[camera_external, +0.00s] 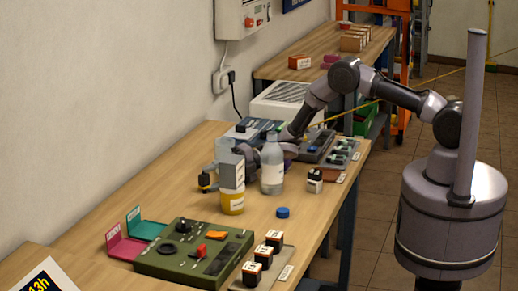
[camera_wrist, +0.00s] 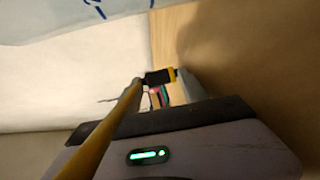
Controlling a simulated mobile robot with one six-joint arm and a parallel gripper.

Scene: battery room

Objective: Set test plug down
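The test plug, a small black block with a yellow end, shows in the wrist view (camera_wrist: 160,77) between the two fingertips of my gripper (camera_wrist: 158,84). The fingers appear to touch it on both sides. In the external view the black-and-yellow plug (camera_external: 207,182) is at the wall side of the bench, at the end of my gripper (camera_external: 212,173). I cannot tell whether the plug touches the bench top.
The wooden bench (camera_external: 190,200) has bare room left of the plug. A blue cap (camera_external: 283,212), a small black-and-white block (camera_external: 314,180) and several labelled blocks stand on the right side. The wall is close.

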